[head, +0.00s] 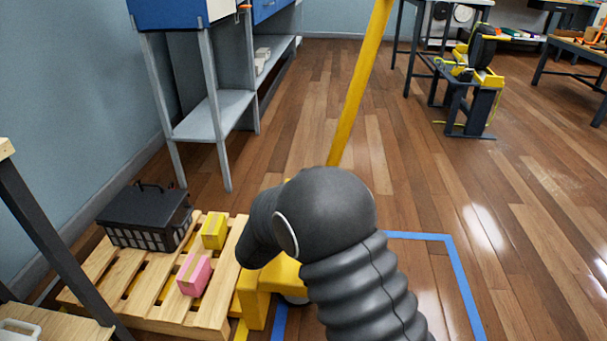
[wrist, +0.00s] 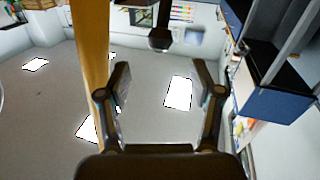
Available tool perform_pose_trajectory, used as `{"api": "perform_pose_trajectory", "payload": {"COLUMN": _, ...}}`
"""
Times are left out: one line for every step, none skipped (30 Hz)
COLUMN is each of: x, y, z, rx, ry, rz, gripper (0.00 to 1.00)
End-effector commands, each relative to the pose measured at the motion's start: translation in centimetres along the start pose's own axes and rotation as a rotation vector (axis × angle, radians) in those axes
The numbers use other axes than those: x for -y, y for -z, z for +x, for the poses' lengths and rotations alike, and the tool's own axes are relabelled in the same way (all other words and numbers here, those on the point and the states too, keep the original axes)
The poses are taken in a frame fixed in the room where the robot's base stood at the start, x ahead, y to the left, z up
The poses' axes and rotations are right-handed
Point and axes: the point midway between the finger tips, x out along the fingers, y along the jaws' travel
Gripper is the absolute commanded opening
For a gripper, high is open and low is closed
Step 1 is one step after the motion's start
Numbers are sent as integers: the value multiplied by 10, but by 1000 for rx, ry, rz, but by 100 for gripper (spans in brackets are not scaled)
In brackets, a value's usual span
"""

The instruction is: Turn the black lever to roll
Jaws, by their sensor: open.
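I cannot make out the black lever for certain in either view. My gripper (wrist: 161,78) shows in the wrist view with its two fingers spread apart and nothing between them. A small dark object (wrist: 160,40) appears beyond the fingers near the top; I cannot tell what it is. A yellow post (wrist: 93,50) runs past the left finger, and a slanted yellow post (head: 358,85) shows in the head view behind my arm. My dark arm fills the lower middle of the head view and hides my gripper there.
A pallet (head: 150,318) at lower left holds a black crate (head: 145,220), a yellow box (head: 214,231) and a pink box (head: 194,274). A blue and grey bench (head: 213,115) stands behind. A yellow and black machine (head: 475,75) stands far right. Wooden floor is clear at right.

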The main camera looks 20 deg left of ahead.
Motion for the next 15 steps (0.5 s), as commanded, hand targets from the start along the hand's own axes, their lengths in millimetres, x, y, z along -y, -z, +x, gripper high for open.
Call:
{"api": "perform_pose_trajectory", "payload": {"x": -1, "y": -2, "z": 10, "rx": 1, "ry": -2, "rz": 0, "gripper": 65}}
{"api": "perform_pose_trajectory", "payload": {"x": -1, "y": -1, "z": 16, "rx": 0, "ry": -3, "rz": 0, "gripper": 65}}
{"api": "perform_pose_trajectory", "payload": {"x": -1, "y": -1, "z": 24, "rx": 0, "ry": -3, "rz": 0, "gripper": 65}}
{"api": "perform_pose_trajectory", "payload": {"x": 0, "y": -1, "z": 29, "rx": 0, "ry": -2, "rz": 1, "gripper": 65}}
{"api": "perform_pose_trajectory", "payload": {"x": 0, "y": -1, "z": 35, "rx": 0, "ry": -1, "rz": 1, "gripper": 65}}
{"api": "perform_pose_trajectory", "payload": {"x": -1, "y": -1, "z": 42, "rx": 0, "ry": -1, "rz": 1, "gripper": 65}}
{"api": "perform_pose_trajectory", "payload": {"x": 0, "y": -1, "z": 47, "rx": 0, "ry": -1, "rz": 1, "gripper": 65}}
{"api": "perform_pose_trajectory", "payload": {"x": 0, "y": -1, "z": 52, "rx": 1, "ry": 0, "rz": 1, "gripper": 65}}
{"api": "perform_pose_trajectory", "payload": {"x": 0, "y": -1, "z": 59, "rx": 0, "ry": 0, "rz": 1, "gripper": 65}}
{"api": "perform_pose_trajectory", "payload": {"x": 0, "y": -1, "z": 63, "rx": 0, "ry": 1, "rz": 0, "gripper": 65}}
{"api": "perform_pose_trajectory", "payload": {"x": 1, "y": 0, "z": 68, "rx": -1, "ry": 2, "rz": 0, "gripper": 65}}
{"api": "perform_pose_trajectory", "payload": {"x": 2, "y": -1, "z": 73, "rx": 0, "ry": 3, "rz": 0, "gripper": 65}}
{"api": "perform_pose_trajectory", "payload": {"x": 2, "y": -1, "z": 76, "rx": 1, "ry": 4, "rz": 0, "gripper": 65}}
{"api": "perform_pose_trajectory", "payload": {"x": 2, "y": -1, "z": 79, "rx": 1, "ry": 3, "rz": 0, "gripper": 65}}
{"api": "perform_pose_trajectory", "payload": {"x": 2, "y": 0, "z": 83, "rx": 0, "ry": 3, "rz": 1, "gripper": 65}}
